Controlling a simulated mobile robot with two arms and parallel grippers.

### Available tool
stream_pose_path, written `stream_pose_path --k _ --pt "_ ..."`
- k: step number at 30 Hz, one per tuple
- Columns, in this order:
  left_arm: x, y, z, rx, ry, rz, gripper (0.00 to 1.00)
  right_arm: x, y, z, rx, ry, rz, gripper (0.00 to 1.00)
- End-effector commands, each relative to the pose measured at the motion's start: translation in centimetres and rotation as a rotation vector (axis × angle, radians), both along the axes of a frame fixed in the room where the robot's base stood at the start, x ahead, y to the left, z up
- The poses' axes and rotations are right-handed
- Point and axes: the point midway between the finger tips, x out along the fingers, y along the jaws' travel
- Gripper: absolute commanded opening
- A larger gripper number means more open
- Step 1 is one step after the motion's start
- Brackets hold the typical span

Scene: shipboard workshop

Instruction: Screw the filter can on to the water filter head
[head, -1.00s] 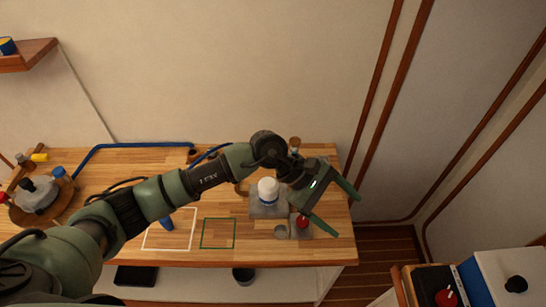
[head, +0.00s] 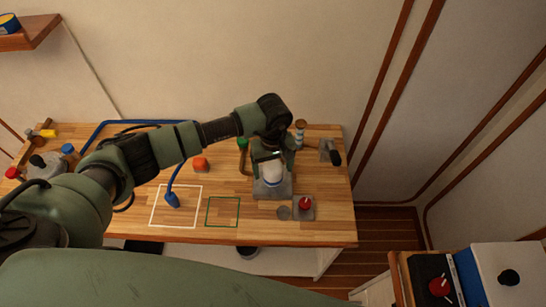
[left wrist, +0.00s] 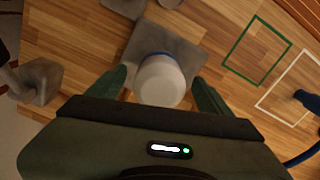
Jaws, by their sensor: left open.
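The white filter can (head: 271,174) with a blue band stands upright on a square grey metal base (head: 273,190) on the wooden bench. I take the base to be part of the filter head; the joint under the can is hidden. My left gripper (head: 271,163) is above the can, pointing down. In the left wrist view the can (left wrist: 160,82) lies between the two open green fingers (left wrist: 161,88), with the grey base (left wrist: 148,43) beneath. The fingers are on either side of it; I cannot tell whether they touch. My right gripper is not in view.
A red knob (head: 305,203) on a grey plate and a grey disc (head: 283,213) sit in front of the base. White (head: 153,207) and green (head: 223,226) outlined squares lie left; a blue nozzle (head: 172,200) is in the white one.

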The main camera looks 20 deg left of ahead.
Motion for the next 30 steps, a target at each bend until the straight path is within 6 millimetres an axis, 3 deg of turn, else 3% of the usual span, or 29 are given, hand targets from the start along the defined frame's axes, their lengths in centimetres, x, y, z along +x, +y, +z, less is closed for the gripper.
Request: stream_pose_path --k 12,20,30 --pt "0.0 -0.1 -1.0 -0.001 -0.001 0.000 0.80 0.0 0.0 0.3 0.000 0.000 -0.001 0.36" --pt "0.0 0.0 -1.0 -0.001 0.000 0.000 0.08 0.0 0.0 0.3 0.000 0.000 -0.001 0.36" --pt "0.0 0.0 -1.2 -0.001 -0.003 -0.091 0.08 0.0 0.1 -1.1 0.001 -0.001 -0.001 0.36"
